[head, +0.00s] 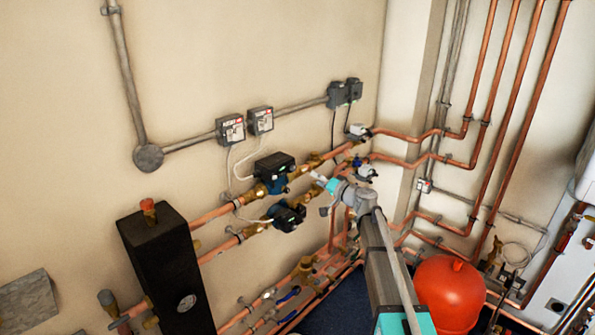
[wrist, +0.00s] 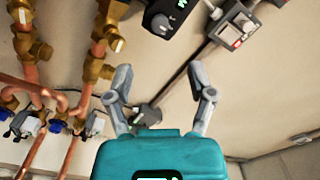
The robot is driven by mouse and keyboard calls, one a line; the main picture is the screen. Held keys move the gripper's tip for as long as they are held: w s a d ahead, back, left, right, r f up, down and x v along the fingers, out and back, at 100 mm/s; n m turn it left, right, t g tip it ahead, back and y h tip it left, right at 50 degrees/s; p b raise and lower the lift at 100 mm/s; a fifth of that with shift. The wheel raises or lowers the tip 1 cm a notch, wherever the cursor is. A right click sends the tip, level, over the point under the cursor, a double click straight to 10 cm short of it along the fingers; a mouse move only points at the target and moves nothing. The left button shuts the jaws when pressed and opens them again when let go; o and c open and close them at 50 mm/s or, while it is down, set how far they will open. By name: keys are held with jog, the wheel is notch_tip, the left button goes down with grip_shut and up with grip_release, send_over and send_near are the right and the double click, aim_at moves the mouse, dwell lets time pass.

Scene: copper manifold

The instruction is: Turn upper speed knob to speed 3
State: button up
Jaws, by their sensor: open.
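In the head view, the upper pump (head: 274,168) has a black head and a blue body and sits on the upper copper pipe. The lower pump (head: 288,216) is just below it. My gripper (head: 316,177) is to the right of the upper pump, apparently apart from it. In the wrist view, my gripper (wrist: 160,75) has its two grey fingers spread with nothing between them. A black pump head (wrist: 165,14) with a round grey knob (wrist: 160,23) shows at the top edge, beyond the fingertips. It is partly cut off, and the knob's setting is too small to read.
Switch boxes (head: 231,129) with cables are on the wall above the pumps. A black manifold block (head: 165,265) stands at lower left. A red tank (head: 448,292) is at lower right. Brass valves and copper pipes (wrist: 62,98) crowd the left of the wrist view.

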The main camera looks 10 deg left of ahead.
aim_at(294, 169)
jog(key=x, duration=1)
jog(key=shift+c, duration=0.3)
grip_shut()
